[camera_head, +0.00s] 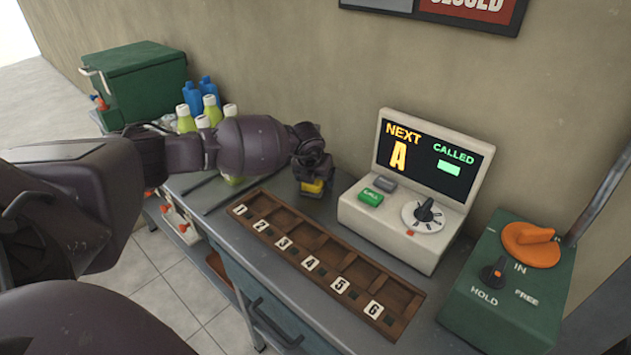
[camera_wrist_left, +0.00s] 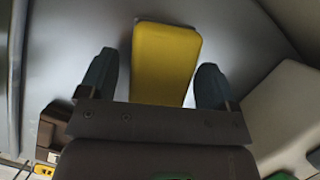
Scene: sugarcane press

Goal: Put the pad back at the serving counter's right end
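The yellow pad (camera_head: 312,187) is at the back of the grey serving counter (camera_head: 232,243), left of the display machine. In the left wrist view the pad (camera_wrist_left: 165,60) is a plain yellow block with rounded corners. My left gripper (camera_head: 313,178) is right over it. In the left wrist view its two dark fingers (camera_wrist_left: 158,82) are apart, one on each side of the pad, with a narrow gap on each side. The gripper hides part of the pad in the head view. My right gripper is not in view.
A wooden tray with numbered slots (camera_head: 327,262) lies in front. The NEXT/CALLED display machine (camera_head: 400,222) stands close right of the gripper. A green box with an orange knob (camera_head: 512,285) is at the right. Bottles (camera_head: 210,108) and a green cooler (camera_head: 140,83) stand at the left.

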